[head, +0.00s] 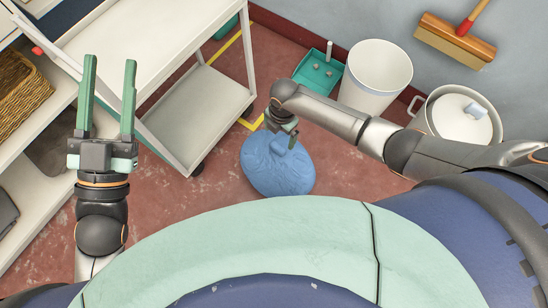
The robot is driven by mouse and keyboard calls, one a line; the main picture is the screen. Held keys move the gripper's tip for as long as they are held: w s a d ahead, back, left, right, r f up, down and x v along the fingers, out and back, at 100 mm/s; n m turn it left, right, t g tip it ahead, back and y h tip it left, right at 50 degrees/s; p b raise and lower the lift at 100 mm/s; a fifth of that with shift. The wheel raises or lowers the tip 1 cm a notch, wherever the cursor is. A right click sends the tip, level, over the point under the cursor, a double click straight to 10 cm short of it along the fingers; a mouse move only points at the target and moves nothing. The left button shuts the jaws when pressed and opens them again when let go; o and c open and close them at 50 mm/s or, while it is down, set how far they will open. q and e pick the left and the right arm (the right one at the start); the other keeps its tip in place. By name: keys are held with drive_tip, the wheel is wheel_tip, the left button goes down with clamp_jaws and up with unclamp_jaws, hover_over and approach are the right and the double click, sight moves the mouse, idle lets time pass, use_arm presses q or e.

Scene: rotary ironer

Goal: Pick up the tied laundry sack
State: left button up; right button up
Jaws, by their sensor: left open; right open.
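The tied laundry sack (272,168) is a blue, rounded bundle on the red floor, near the middle of the head view. My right gripper (290,130) is just above the top of the sack, with its fingers pointing down around or beside the tied neck. The wrist hides part of it, so I cannot tell whether the fingers touch the sack. My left gripper (110,95) is open and empty, raised at the left with its two green fingers pointing up, well apart from the sack.
A white trolley (200,110) stands behind and left of the sack. A wicker basket (20,85) sits on shelving at the left. Floor left of the sack is clear.

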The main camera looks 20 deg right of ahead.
sight(277, 146)
use_arm(q)
drive_tip(key=s+r+m+t+h+b, duration=0.1)
drive_tip(key=s+r+m+h+b, duration=0.1)
drive_tip(key=s+r+m+h, duration=0.25)
use_arm(e)
drive_tip(key=f, duration=0.2)
drive_tip(key=w+f, duration=0.1)
drive_tip(key=shift+d+n, duration=0.4)
wheel_tip(277, 146, down, 4)
drive_tip(key=shift+f+b, duration=0.1)
drive_tip(key=shift+b, duration=0.9)
drive_tip(key=f+b, duration=0.1)
drive_tip(key=f, duration=0.1)
drive_tip(key=f+b, duration=0.3)
drive_tip(key=shift+w+a+f, duration=0.1)
drive_tip(key=shift+a+f, duration=0.25)
drive_tip(key=shift+a, duration=0.05)
use_arm(q)
drive_tip(key=shift+n+h, duration=0.55)
drive_tip(key=f, duration=0.1)
drive_tip(key=d+f, duration=0.1)
drive_tip(key=f, duration=0.2)
drive_tip(key=shift+s+d+f, duration=0.15)
drive_tip(key=shift+d+f, duration=0.05)
drive_tip(key=shift+d, duration=0.05)
use_arm(e)
drive_tip(key=shift+c, duration=0.4)
